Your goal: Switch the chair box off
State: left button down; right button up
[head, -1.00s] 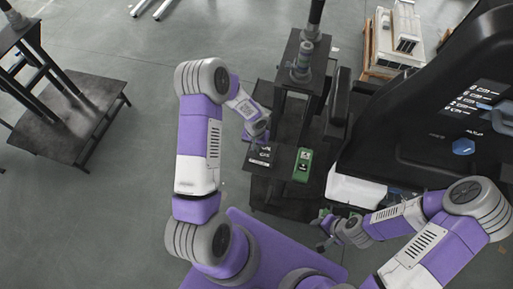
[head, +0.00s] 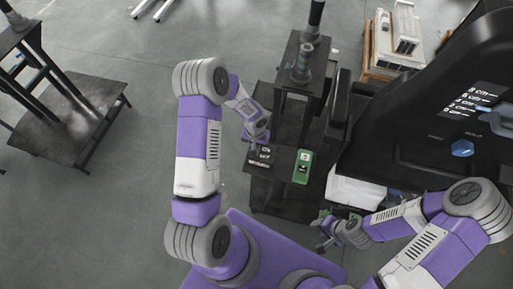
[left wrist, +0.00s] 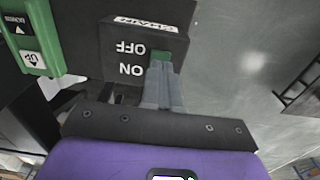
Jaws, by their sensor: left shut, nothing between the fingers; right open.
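The chair box, a black box with white lettering (left wrist: 115,45), shows upside down in the left wrist view, with the words OFF and ON. A small green switch part (left wrist: 161,55) shows beside the word OFF. My left gripper (left wrist: 160,68) is shut with nothing between its fingers. Its tips are at the green part and cover some of it, so I cannot tell the switch's full position or whether they touch. In the head view the black box (head: 260,158) lies just below my left gripper (head: 258,140). My right gripper (head: 322,236) is open and empty at lower right.
A green box (head: 303,166) sits right of the black box; it also shows in the left wrist view (left wrist: 30,35). A dark column stand (head: 305,70) rises behind. A large black machine (head: 420,130) fills the right. Open floor (head: 110,200) lies to the left.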

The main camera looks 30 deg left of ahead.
pick_arm(q)
notch_tip(320, 180, up, 5)
jog(key=p, duration=0.2)
jog(key=shift+p, duration=0.3)
dwell(0.4)
jog(key=s+d+f+h+b, duration=0.2)
jog(key=s+d+f+b, duration=0.5)
jog(key=f, duration=0.3)
jog(key=s+d+f+h+b, duration=0.2)
jog(key=s+d+f+b, duration=0.5)
jog(key=s+d+f, duration=0.2)
jog(key=shift+f+t+b, duration=0.3)
jog(key=shift+f+b, duration=0.05)
jog(key=shift+f, duration=0.4)
jog(key=shift+w, duration=0.1)
